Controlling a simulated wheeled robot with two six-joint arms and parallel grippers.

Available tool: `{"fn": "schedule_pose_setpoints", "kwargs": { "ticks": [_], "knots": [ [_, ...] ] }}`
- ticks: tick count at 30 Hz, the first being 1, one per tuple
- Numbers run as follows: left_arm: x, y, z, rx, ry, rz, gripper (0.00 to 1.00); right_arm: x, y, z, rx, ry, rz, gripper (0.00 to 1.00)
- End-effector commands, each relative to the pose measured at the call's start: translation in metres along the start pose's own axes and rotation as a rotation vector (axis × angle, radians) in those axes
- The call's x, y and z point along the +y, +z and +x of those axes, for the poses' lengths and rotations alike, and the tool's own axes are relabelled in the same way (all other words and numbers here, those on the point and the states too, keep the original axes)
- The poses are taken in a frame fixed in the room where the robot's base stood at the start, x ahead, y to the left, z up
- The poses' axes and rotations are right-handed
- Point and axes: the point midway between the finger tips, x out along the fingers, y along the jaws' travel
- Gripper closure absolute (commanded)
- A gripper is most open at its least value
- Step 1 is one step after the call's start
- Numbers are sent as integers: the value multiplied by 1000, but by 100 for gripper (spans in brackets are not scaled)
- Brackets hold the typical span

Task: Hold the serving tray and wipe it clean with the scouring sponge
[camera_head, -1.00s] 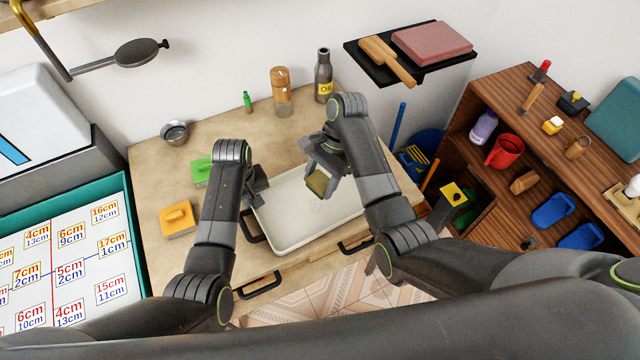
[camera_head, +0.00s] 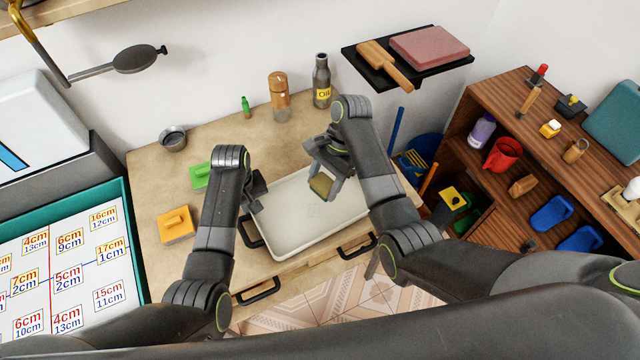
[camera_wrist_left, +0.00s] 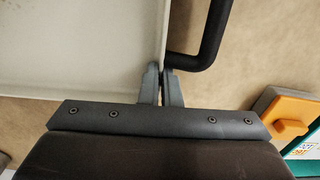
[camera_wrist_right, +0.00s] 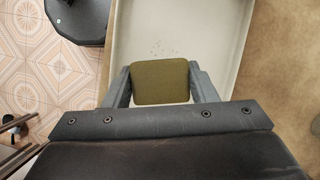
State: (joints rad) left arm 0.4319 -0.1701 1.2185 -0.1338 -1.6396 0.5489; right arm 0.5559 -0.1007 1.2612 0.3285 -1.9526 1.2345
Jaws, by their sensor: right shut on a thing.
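The white rectangular serving tray (camera_head: 290,235) lies on the wooden counter. Small faint specks show on its floor in the right wrist view, ahead of the sponge. My left gripper (camera_wrist_left: 164,75) is at the tray's rim near its black handle (camera_wrist_left: 205,45), with its fingers close together on either side of the rim. My right gripper (camera_wrist_right: 160,85) is shut on the scouring sponge (camera_wrist_right: 160,83), an olive-green block that also shows in the head view (camera_head: 321,186). The sponge is over the tray's floor; I cannot tell whether it touches.
An orange-handled block (camera_head: 176,224), a green block (camera_head: 201,175) and a metal pot (camera_head: 173,138) stand left of the tray. A wooden-topped jar (camera_head: 279,97) and oil bottle (camera_head: 322,80) stand behind it. A shelf unit (camera_head: 500,100) is at right.

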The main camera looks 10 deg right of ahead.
Motion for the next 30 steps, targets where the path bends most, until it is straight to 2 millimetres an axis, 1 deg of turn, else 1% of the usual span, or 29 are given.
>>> {"fn": "schedule_pose_setpoints", "kwargs": {
  "ticks": [22, 24, 25, 26, 28, 30],
  "knots": [
    [0, 0, 0, 1, 1, 0, 100, 0, -25, 60, 0, 1, 0, 69],
    [0, 0, 0, 1, 1, 0, 100, 0, -30, 72, -1, 3, 1, 69],
    [0, 0, 0, 0, 1, 0, 100, -4, -30, 68, 1, 0, -2, 69],
    [0, 0, 0, 1, 1, 0, 100, -7, -30, 67, 2, 0, -2, 72],
    [0, 0, 0, 1, 1, 0, 100, -13, -33, 71, 0, 2, -1, 73],
    [0, 0, 0, 1, 1, 0, 100, -19, -34, 70, 0, 0, -1, 73]
  ]
}}
